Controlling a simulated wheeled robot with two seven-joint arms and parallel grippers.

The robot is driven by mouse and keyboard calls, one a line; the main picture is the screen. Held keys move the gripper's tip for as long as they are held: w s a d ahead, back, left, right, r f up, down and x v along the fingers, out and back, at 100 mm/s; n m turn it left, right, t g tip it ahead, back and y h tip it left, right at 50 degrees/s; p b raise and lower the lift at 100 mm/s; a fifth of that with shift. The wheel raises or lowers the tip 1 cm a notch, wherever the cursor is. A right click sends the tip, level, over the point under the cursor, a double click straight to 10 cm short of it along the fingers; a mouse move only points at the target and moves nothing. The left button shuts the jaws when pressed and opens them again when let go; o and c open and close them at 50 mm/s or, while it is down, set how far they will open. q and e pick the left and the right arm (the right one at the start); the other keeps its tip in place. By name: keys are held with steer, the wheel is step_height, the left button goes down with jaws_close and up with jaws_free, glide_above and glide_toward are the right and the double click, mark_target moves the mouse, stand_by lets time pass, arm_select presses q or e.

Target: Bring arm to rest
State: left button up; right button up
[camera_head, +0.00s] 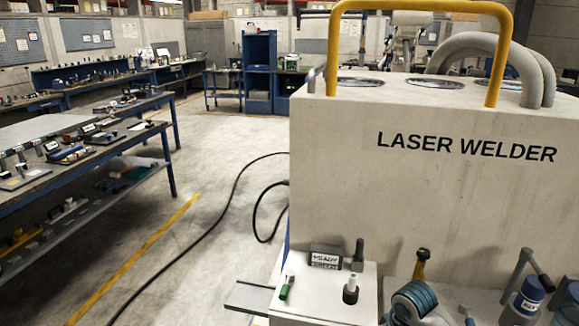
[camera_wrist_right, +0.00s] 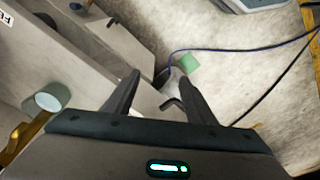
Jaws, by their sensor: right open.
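A large cream cabinet marked LASER WELDER (camera_head: 430,215) fills the right of the head view. At its front right stands a grey crank-shaped arm (camera_head: 520,268) beside a blue cylinder (camera_head: 529,296); I cannot tell whether this is the arm the task names. My right gripper (camera_wrist_right: 157,85) shows only in the right wrist view, with its two dark fingers apart and nothing between them that it grips. A small grey hooked part (camera_wrist_right: 171,104) shows beyond and between the fingers; its distance is unclear. My left gripper is not in view.
A yellow tubular bar (camera_head: 334,50) rises over the cabinet. A small panel carries a READY display (camera_head: 325,259) and knobs. A teal ringed part (camera_head: 414,300) sits at the front. Workbenches (camera_head: 60,160) stand left; black cables (camera_head: 200,245) cross the open floor.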

steer(key=s+a+f, duration=0.4)
steer(key=s+f, duration=0.1)
steer(key=s, duration=0.3)
steer(key=s+d+m+t, duration=0.2)
steer(key=s+d+m, duration=0.1)
steer(key=s, duration=2)
step_height(320, 180, down, 27)
steer(key=s+d+f+g, duration=0.2)
steer(key=s+d+f, duration=0.1)
steer(key=s+f, duration=1.6)
steer(key=shift+s+d+n+h, duration=0.15)
steer(key=shift+d+n+h, duration=0.05)
steer(key=shift+n+h, duration=0.2)
steer(key=shift+f, duration=0.1)
